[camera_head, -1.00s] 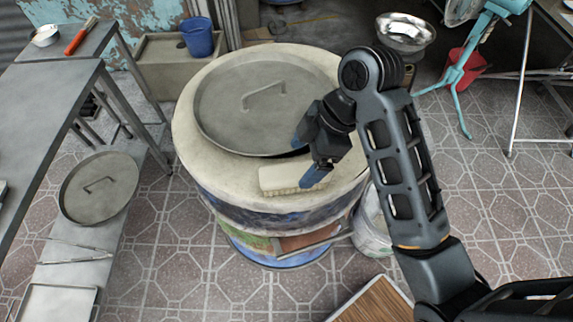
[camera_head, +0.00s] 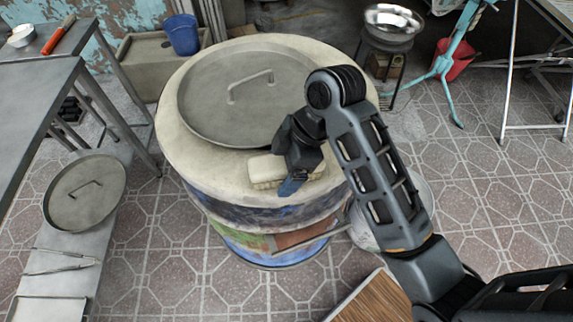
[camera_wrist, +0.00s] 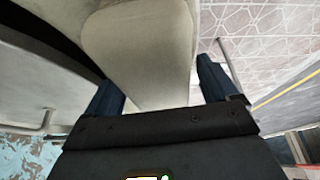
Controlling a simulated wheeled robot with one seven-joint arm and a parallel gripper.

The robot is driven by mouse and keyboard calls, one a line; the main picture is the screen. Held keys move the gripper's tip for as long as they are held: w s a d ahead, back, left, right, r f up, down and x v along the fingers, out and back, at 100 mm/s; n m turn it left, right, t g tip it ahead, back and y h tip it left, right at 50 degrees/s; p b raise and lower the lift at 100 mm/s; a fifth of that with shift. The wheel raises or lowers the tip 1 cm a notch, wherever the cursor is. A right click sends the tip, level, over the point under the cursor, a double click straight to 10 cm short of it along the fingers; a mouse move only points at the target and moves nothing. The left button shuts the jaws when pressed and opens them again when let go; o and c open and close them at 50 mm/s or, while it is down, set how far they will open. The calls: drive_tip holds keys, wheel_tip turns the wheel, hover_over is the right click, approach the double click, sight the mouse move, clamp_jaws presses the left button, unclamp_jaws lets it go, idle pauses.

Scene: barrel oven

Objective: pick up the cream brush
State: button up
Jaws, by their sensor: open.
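The cream brush (camera_head: 264,170) is a pale block with short bristles below. It lies on the front rim of the barrel oven (camera_head: 205,172), in front of the round grey metal lid (camera_head: 213,118). My gripper (camera_head: 288,172) is open over the brush's right part and hides some of it. One blue fingertip shows on the near side; the far one is hidden. In the wrist view the brush (camera_wrist: 138,45) lies between the open fingers of my gripper (camera_wrist: 162,84), closer to the left finger. I cannot tell whether either finger touches it.
A bench at left holds another round lid (camera_head: 84,205) and tongs (camera_head: 62,262). A blue bucket (camera_head: 182,35) stands behind the oven. A metal bowl (camera_head: 393,20) is at the back right. A wooden board (camera_head: 375,300) lies in front. Tiled floor is open at right.

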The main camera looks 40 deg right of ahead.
drive_tip(key=c, duration=1.2)
drive_tip(key=shift+o, duration=0.2)
drive_tip(key=shift+r, duration=0.15)
